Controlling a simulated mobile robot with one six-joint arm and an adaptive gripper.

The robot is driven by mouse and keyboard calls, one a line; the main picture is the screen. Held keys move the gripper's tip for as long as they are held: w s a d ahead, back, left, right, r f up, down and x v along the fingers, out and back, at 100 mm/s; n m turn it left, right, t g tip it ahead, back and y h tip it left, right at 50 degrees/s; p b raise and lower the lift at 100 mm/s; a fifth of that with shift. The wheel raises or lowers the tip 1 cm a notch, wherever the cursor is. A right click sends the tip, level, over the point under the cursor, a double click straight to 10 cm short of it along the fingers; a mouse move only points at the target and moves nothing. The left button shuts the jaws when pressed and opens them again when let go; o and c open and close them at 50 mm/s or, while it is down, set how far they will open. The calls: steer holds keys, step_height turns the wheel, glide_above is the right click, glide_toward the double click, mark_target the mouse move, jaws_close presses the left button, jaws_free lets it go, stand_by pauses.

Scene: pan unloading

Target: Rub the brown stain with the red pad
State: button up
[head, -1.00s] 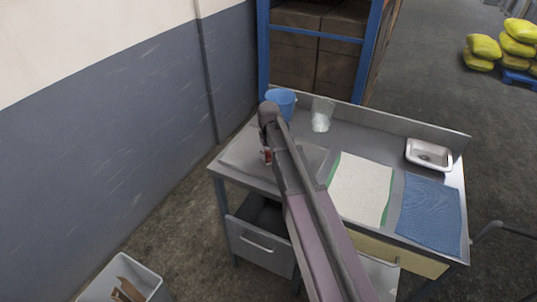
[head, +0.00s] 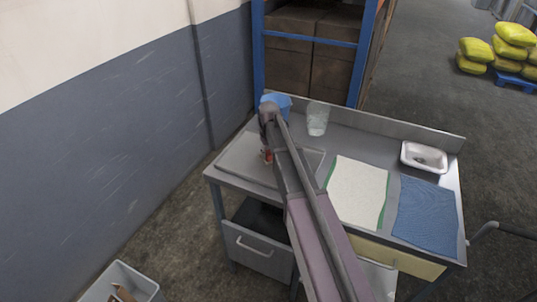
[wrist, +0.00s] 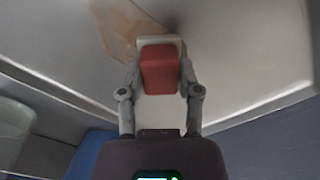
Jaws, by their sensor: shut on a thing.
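The red pad (wrist: 158,70) is held between the two fingers of my gripper (wrist: 160,80) in the wrist view, with a pale layer around and below it. The brown stain (wrist: 122,22) is a faint tan patch on the grey metal pan (wrist: 235,70). The pad overlaps the stain's lower right edge in this view; I cannot tell whether it touches the surface. In the head view, a small red bit of the pad (head: 267,156) shows beside my arm above the pan (head: 238,163). My arm hides the stain there.
A blue bucket (head: 284,101) and a clear container (head: 317,119) stand behind the pan. A white cloth (head: 357,190), a blue cloth (head: 426,215) and a small metal basin (head: 424,146) lie to the right. An open drawer (head: 257,250) juts out at the front.

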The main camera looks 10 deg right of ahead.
steer(key=shift+w+d, duration=0.1)
steer(key=shift+w, duration=0.05)
steer(key=shift+w+d, duration=0.5)
steer(key=shift+w, duration=0.25)
steer(key=shift+w+d, duration=0.5)
steer(key=shift+w, duration=0.2)
steer(key=shift+s+d+f, duration=0.1)
steer(key=shift+s+d, duration=0.5)
steer(key=shift+d, duration=0.2)
jaws_close()
steer(key=shift+s, duration=0.15)
steer(key=shift+s+a, duration=1.15)
steer(key=shift+s, duration=0.2)
